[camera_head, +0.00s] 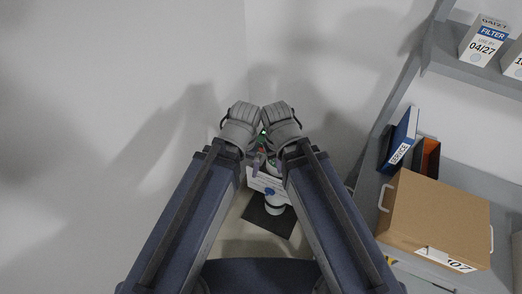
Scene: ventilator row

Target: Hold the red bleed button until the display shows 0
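Both my arms reach forward and meet at the middle of the view. The grey end of my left arm, with the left gripper (241,113), and that of my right arm, with the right gripper (279,114), are side by side, nearly touching. Their fingertips are hidden, so I cannot tell whether they are open or shut. Between and below the arms a partly covered device (268,184) shows, with a white panel, a blue round mark and small coloured parts near the grippers. I cannot make out the red bleed button or a readable display.
A dark square mat (269,221) lies under the device. On the right, a grey shelf unit (443,38) holds filter boxes (484,40), a blue service binder (400,139), an orange-and-dark bin (428,157) and a cardboard box (433,214). Pale wall fills the left and back.

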